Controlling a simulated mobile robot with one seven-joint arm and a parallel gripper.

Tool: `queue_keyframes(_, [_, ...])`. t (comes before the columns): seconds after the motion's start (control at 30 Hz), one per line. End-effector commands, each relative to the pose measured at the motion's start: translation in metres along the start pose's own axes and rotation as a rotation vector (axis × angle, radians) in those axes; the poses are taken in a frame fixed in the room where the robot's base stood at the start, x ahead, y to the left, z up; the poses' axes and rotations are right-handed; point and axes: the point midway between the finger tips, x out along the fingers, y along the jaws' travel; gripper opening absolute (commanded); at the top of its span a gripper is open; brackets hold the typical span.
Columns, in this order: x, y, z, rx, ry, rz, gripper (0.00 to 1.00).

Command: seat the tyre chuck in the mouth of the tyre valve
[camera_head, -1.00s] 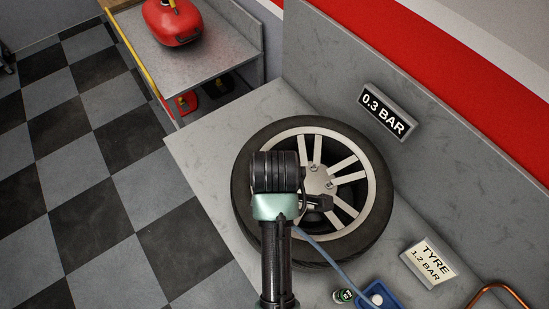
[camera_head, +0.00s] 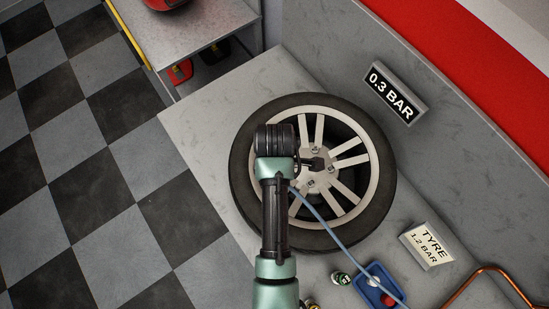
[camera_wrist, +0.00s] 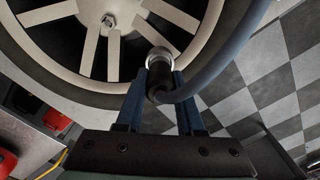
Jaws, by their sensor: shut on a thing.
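The tyre (camera_head: 243,205) lies flat on the grey bench around a silver rim (camera_head: 335,205).
A display (camera_head: 393,92) reads 0.3 BAR. A sign (camera_head: 427,246) reads TYRE 1.2 BAR. A side table (camera_head: 195,45) stands at upper left.

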Motion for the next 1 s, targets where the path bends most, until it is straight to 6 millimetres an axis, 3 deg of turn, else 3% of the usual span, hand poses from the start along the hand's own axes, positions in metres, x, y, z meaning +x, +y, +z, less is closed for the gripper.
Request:
queue_keyframes(0.2, [0.022, 0.0, 0.0, -0.001, 0.0, -0.001, 0.0])
queue_keyframes(0.57, [0.026, 0.0, 0.0, -0.001, 0.0, -0.001, 0.0])
queue_keyframes(0.6, [0.026, 0.0, 0.0, 0.0, 0.0, -0.001, 0.4])
queue_keyframes(0.73, [0.026, 0.0, 0.0, 0.0, 0.0, -0.001, 0.64])
queue_keyframes(1.0, [0.026, 0.0, 0.0, 0.0, 0.0, -0.001, 0.67])
